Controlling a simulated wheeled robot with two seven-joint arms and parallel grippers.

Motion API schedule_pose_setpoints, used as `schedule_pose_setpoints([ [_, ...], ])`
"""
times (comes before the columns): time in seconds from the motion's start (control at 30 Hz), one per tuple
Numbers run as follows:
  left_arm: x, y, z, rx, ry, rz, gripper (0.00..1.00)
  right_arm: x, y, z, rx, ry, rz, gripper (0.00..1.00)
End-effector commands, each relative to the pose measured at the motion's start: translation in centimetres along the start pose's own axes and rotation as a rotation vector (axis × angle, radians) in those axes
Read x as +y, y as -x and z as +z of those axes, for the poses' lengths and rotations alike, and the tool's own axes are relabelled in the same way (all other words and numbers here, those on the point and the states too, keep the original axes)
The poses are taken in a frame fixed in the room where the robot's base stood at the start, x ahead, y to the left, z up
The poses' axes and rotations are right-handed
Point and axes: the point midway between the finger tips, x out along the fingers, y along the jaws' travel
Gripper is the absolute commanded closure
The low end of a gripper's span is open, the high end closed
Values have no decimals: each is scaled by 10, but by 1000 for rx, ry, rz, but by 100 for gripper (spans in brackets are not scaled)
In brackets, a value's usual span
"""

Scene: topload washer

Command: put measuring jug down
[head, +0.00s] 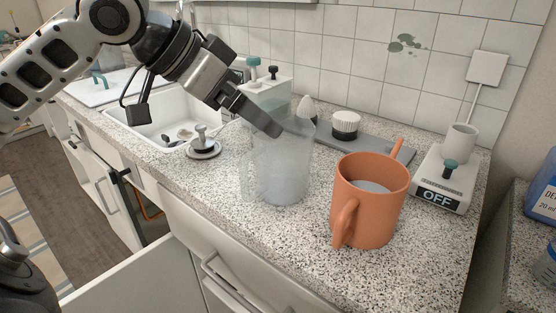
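The measuring jug (284,172) is a clear, frosted-looking vessel in the middle of the head view. It is upright at the counter, left of the orange mug; whether its base touches the surface is hard to tell. My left gripper (270,127) reaches down from the upper left with its fingertips at the jug's rim. The fingers look close together, shut on the jug's wall, though the far finger is mostly hidden. My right gripper is not in view.
An orange mug (374,205) with grey contents stands close right of the jug. The speckled counter's front is clear.

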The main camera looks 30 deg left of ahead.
Motion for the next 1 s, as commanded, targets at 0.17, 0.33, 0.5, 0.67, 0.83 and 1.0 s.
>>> schedule_pose_setpoints([
  [0.17, 1, -15, -2, 2, -2, 2, 0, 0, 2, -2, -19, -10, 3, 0],
  [0.33, 2, -26, -2, 3, 0, 5, 0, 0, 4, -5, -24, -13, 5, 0],
  [0.5, 4, -51, -1, 6, 0, 7, 0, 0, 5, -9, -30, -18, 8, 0],
  [0.67, 2, -68, 1, 5, 0, 4, 0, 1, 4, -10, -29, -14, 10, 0],
  [0.83, 2, -70, 1, 3, -1, 1, 0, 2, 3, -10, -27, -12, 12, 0],
  [1.0, 2, -70, 2, 3, -1, 1, 25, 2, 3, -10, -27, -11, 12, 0],
])
